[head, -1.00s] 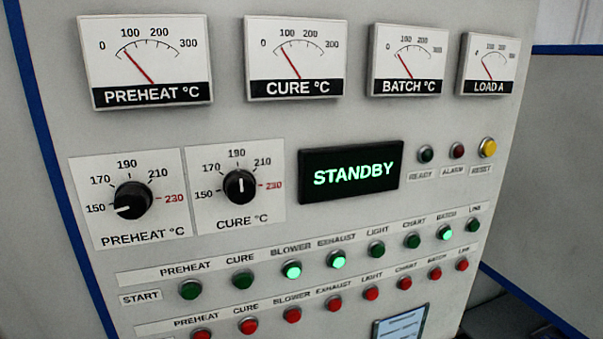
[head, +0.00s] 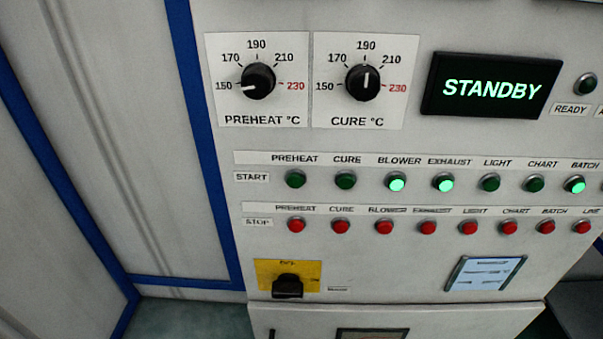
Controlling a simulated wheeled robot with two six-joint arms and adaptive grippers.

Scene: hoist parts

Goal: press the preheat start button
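The preheat start button (head: 295,179) is a dark green, unlit round button at the left end of the START row, under the PREHEAT label. The red preheat stop button (head: 296,226) is directly below it. In the START row, the blower button (head: 396,182), exhaust button (head: 443,183) and batch button (head: 574,185) glow bright green. The cure start button (head: 345,181) is dark. The display (head: 491,87) reads STANDBY. Neither of my grippers is in view.
The preheat knob (head: 258,82) points near 150 and the cure knob (head: 364,83) points near 190. A black rotary switch on a yellow plate (head: 288,277) sits below the stop row. A blue-edged grey wall (head: 90,130) stands left. No obstacle shows before the buttons.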

